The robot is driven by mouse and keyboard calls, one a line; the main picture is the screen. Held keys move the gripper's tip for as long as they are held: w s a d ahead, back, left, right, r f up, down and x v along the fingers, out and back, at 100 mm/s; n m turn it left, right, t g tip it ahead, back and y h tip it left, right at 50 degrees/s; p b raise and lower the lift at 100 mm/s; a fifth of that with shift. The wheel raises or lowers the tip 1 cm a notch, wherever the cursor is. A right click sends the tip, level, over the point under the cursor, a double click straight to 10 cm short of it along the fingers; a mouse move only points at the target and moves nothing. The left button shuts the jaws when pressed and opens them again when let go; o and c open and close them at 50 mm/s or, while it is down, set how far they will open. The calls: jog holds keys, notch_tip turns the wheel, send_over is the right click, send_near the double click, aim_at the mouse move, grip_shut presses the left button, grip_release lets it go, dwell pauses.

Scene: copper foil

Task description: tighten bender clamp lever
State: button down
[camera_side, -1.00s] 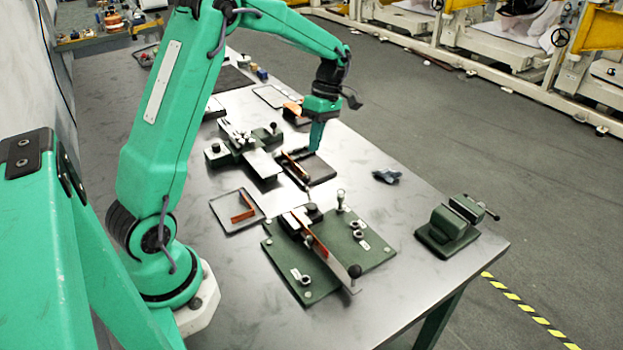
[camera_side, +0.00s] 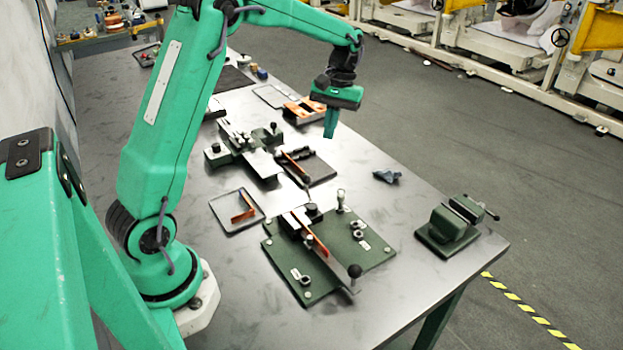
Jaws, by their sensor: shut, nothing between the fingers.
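The bender (camera_side: 330,262) is a green plate bolted flat near the front of the table. A copper strip (camera_side: 316,242) lies in it beside a grey metal bar. A lever with a black ball knob (camera_side: 355,271) stands at its front right end. A smaller upright lever with a pale knob (camera_side: 340,196) stands at its back edge; I cannot tell which one is the clamp lever. My gripper (camera_side: 330,134) is shut and empty, pointing down above the table behind the bender, well apart from it.
A green vise (camera_side: 450,226) stands at the right. A tray with a copper piece (camera_side: 243,207) lies left of the bender. Another green fixture (camera_side: 243,146) and a dark tray (camera_side: 318,170) lie behind. A blue-grey item (camera_side: 387,176) lies near the right edge.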

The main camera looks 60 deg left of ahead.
jog(key=m, duration=0.3)
jog(key=w+r+m, duration=0.1)
jog(key=m, duration=0.2)
jog(key=d+r+m, duration=0.1)
jog(key=m, duration=0.2)
jog(key=shift+w+t, duration=0.3)
jog(key=shift+w, duration=0.1)
jog(key=shift+f, duration=0.15)
jog(key=s+f, duration=0.5)
jog(key=f, duration=0.6)
jog(key=shift+s+a, duration=0.35)
jog(key=shift+a, duration=0.05)
jog(key=shift+s, duration=0.1)
